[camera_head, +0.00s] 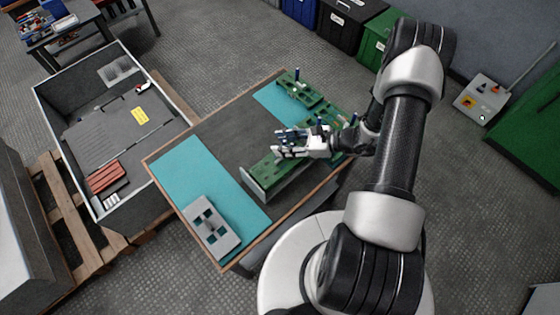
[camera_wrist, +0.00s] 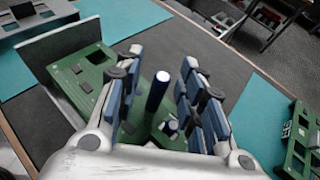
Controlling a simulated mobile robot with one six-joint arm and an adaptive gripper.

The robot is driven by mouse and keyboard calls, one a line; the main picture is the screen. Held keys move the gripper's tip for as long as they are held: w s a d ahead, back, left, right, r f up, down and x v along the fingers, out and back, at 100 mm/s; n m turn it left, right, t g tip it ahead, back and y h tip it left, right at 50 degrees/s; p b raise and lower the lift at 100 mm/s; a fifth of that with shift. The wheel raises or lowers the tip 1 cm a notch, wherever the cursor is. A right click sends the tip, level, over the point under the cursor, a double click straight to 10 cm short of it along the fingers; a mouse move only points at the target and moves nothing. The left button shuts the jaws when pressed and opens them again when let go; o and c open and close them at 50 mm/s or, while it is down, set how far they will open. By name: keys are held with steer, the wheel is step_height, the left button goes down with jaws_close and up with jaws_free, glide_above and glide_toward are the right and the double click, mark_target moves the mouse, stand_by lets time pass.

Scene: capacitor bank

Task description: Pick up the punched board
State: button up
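A green board with cut-out openings (camera_head: 298,88) lies on the far teal mat; I take it for the punched board, though I cannot be sure. A green board with openings also shows at the right edge of the wrist view (camera_wrist: 298,142). My gripper (camera_head: 278,143) is over the middle of the table, and in the wrist view its fingers (camera_wrist: 160,85) are apart. A dark cylinder with a pale top (camera_wrist: 158,92) shows between them, standing over a green board with an upright grey plate (camera_wrist: 72,50). The fingers hide part of this board.
A grey plate with square openings (camera_head: 211,228) lies on the near teal mat (camera_head: 188,170). A large grey bin (camera_head: 85,140) on a wooden pallet stands left of the table. Another green board (camera_head: 335,112) is partly hidden behind my gripper. The table's dark middle strip is partly clear.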

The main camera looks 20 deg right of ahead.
steer(key=shift+c, duration=0.5)
jaws_close()
stand_by(0.3)
